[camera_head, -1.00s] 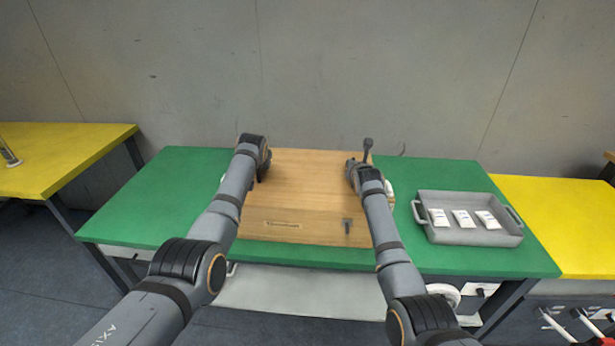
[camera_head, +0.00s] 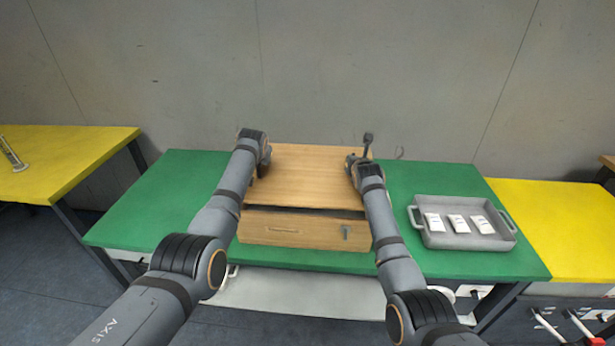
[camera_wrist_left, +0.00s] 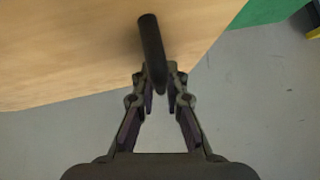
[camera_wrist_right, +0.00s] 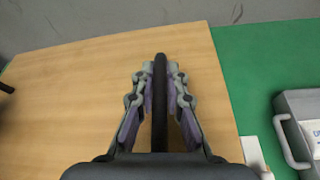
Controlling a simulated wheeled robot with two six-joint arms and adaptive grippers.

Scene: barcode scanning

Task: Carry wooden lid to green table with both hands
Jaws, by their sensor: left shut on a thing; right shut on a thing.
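The wooden lid (camera_head: 312,175) is a flat light-brown board between my arms in the head view. It is above a wooden box (camera_head: 310,233), with a dark gap between its front edge and the box. In the left wrist view, my left gripper (camera_wrist_left: 162,75) is shut on a dark bar handle of the lid (camera_wrist_left: 70,55). In the right wrist view, my right gripper (camera_wrist_right: 160,75) is shut on another dark bar handle of the lid (camera_wrist_right: 70,95). The green table (camera_head: 165,205) is under the box. In the head view, both fingertips are largely hidden.
A grey tray (camera_head: 465,241) with white packets stands on the green table to the right. Yellow tables stand at left (camera_head: 60,155) and right (camera_head: 570,220). The green surface left of the box is clear. A grey wall (camera_head: 330,70) stands behind.

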